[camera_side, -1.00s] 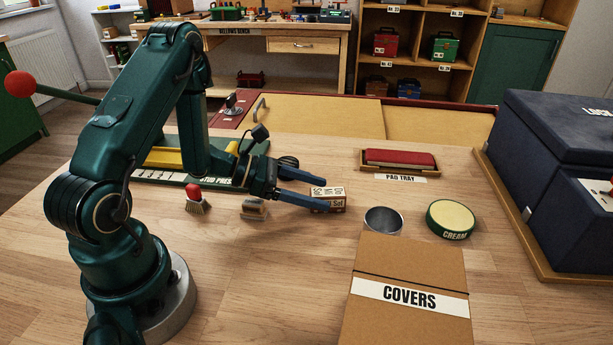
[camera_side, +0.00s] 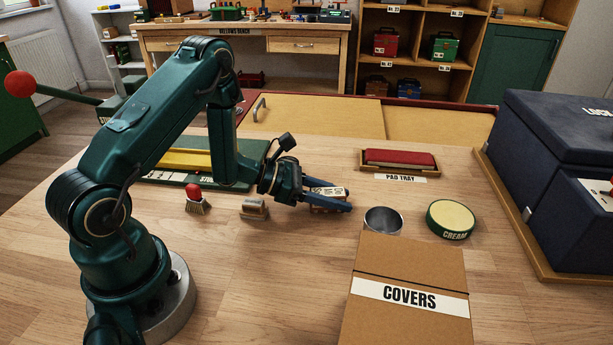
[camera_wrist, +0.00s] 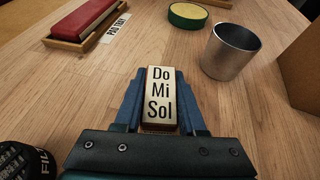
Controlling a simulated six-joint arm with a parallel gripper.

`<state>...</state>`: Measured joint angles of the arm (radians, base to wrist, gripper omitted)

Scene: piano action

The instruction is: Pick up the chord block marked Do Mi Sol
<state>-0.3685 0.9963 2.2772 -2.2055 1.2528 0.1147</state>
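The chord block (camera_wrist: 160,97) is a small block with a pale top face marked Do Mi Sol in black. It lies on the wooden table, and in the side view the block (camera_side: 327,198) shows between my fingers. My gripper (camera_wrist: 163,100) has one blue finger along each long side of the block. The fingers look very close to its sides, but I cannot tell whether they press on it. In the side view my gripper (camera_side: 341,196) is low at the table, and its near finger hides part of the block.
A metal cup (camera_side: 383,221) and a round cream tin (camera_side: 451,219) stand right of the block. The pad tray (camera_side: 397,163) lies behind. The covers folder (camera_side: 408,318) is in front.

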